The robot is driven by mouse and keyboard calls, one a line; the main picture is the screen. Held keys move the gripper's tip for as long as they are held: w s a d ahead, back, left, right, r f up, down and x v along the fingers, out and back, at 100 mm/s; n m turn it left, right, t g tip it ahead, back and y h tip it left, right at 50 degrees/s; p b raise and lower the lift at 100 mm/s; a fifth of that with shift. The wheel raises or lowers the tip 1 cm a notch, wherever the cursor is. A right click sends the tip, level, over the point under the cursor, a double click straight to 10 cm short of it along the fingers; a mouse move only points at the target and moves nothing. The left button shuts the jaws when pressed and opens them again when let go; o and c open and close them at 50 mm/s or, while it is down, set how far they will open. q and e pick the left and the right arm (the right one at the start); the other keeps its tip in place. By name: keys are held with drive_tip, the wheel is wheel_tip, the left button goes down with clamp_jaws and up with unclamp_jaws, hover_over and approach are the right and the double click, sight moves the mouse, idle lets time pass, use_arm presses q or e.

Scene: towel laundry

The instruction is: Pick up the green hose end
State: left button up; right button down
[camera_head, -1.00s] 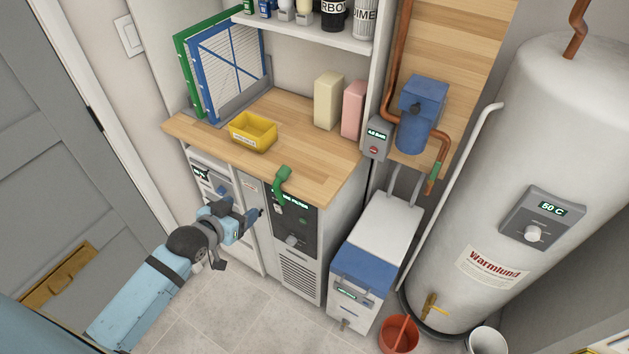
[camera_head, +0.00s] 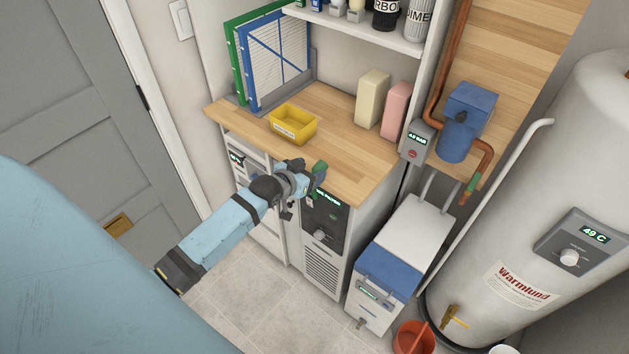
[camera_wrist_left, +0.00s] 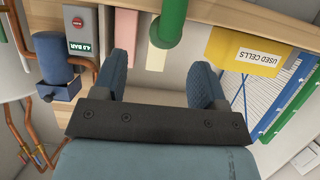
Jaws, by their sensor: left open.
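The green hose end (camera_head: 320,170) is at the front edge of the wooden counter, above the dark control panel. In the left wrist view the green hose (camera_wrist_left: 172,18) comes in from the top, and its round end points toward me. My left gripper (camera_head: 310,182) is right beside the hose end and partly hides it in the head view. In the left wrist view its two fingers (camera_wrist_left: 162,75) are apart with nothing between them. The hose end lies just beyond the fingertips, roughly between them sideways. My right gripper is not in view.
A yellow bin (camera_head: 292,124) labelled USED CELLS stands on the counter (camera_head: 340,155). Cream and pink blocks stand behind it, and framed filters (camera_head: 280,65) are at left. A blue-and-white unit (camera_head: 390,265), a red bucket (camera_head: 414,338) and a water heater (camera_head: 590,170) are at right.

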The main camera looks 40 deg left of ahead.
sight(317, 167)
use_arm(q)
drive_tip(key=x, duration=0.4)
drive_tip(key=shift+w+a+f+p, duration=0.1)
drive_tip(key=shift+w+f+p, duration=0.2)
drive_tip(key=shift+p, duration=0.1)
drive_tip(key=shift+s+r, duration=0.1)
clamp_jaws()
